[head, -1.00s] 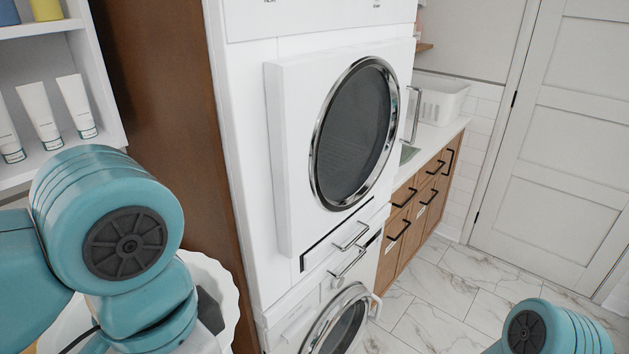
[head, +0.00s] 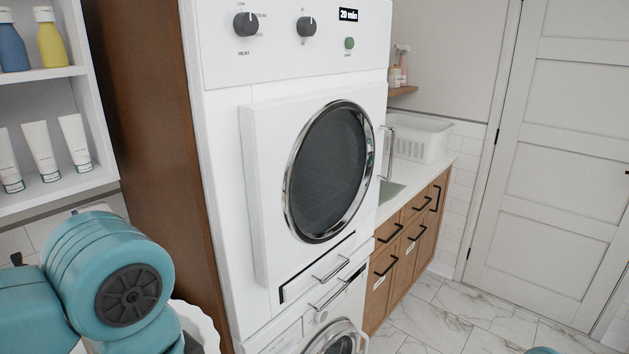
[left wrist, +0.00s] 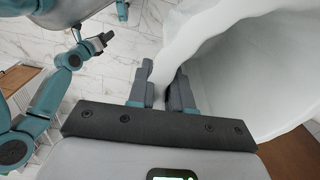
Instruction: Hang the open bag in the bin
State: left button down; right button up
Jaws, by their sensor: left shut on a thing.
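The white bag (left wrist: 240,60) fills the right side of the left wrist view, with its wavy rim spread wide. My left gripper (left wrist: 163,85) is shut on the bag's rim. In the head view, a small part of the bag's white scalloped edge (head: 203,325) shows behind my left arm, low at the left. My left gripper is hidden there. In the left wrist view, my right gripper (left wrist: 105,40) is at the upper left, apart from the bag and too small to read its jaws. I cannot make out the bin in either view.
A stacked washer and dryer (head: 265,170) stands close ahead, beside a brown panel (head: 155,150). Shelves with bottles and tubes (head: 42,150) are at the left. A wooden cabinet (head: 410,240) and white door (head: 550,170) are at the right. Marble floor (head: 420,310) is clear there.

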pick_arm(q)
jog(key=w+a+f+n, duration=0.1)
jog(key=w+a+f, duration=0.1)
jog(key=f, duration=0.5)
jog(key=w+a+f+n, duration=0.2)
jog(key=w+a+f, duration=0.1)
jog(key=w+f, duration=0.2)
jog(key=w+a+f+n, duration=0.2)
jog(key=w+f, duration=0.2)
jog(key=f, duration=0.5)
jog(key=shift+w+a+f, duration=0.1)
jog(key=shift+a+f, duration=0.2)
jog(key=shift+a, duration=0.05)
jog(key=shift+w+f+n, duration=0.3)
jog(key=shift+w+f, duration=0.6)
jog(key=shift+f, duration=0.3)
jog(key=shift+n, duration=0.7)
jog(key=w, duration=0.1)
jog(key=w+d, duration=0.1)
jog(key=w, duration=0.2)
jog(key=shift+d+f, duration=0.25)
jog(key=shift+f, duration=0.1)
